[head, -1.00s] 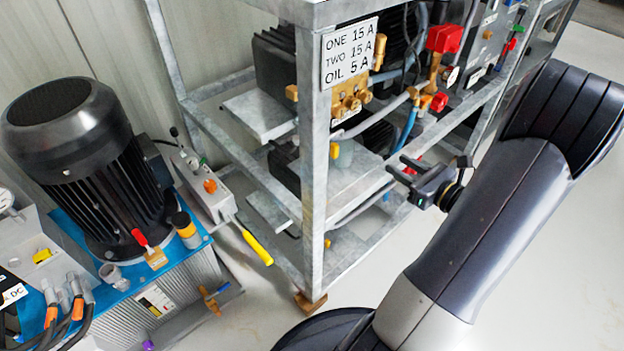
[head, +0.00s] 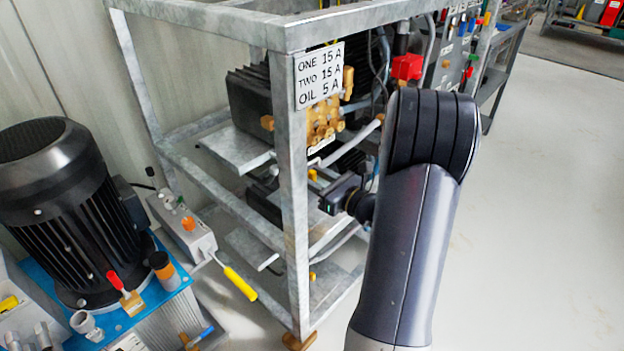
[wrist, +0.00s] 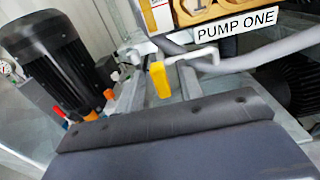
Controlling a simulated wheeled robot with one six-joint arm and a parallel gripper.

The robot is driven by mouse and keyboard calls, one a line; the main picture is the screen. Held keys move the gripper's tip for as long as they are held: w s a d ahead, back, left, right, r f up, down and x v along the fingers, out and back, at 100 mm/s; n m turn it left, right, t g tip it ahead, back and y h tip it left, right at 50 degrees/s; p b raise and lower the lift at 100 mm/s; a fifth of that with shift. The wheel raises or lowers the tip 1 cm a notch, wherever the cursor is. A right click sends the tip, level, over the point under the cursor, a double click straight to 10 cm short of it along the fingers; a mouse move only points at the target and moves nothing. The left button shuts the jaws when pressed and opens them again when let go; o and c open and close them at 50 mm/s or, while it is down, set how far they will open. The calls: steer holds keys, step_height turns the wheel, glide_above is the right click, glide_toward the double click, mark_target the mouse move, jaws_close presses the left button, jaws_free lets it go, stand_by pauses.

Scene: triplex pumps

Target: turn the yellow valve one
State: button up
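A small yellow part just below the brass pump block in the head view (head: 312,174) looks like the same handle. My gripper (head: 328,203) is beside the rack, a little below and right of that yellow part in the picture. In the wrist view a dark, bolted part of my gripper fills the bottom, with the handle just above its edge. I see no contact between them. The fingers are too small and dark to read as open or shut.
A grey metal rack (head: 291,190) holds the pumps, and its front post stands left of my gripper. The pump one label (wrist: 236,25) and grey pipes (wrist: 240,60) lie near the handle. A black motor (head: 55,205) stands at left. The floor (head: 545,200) at right is clear.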

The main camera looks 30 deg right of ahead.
steer(key=shift+w+a, duration=0.2)
steer(key=shift+w, duration=0.35)
jaws_close()
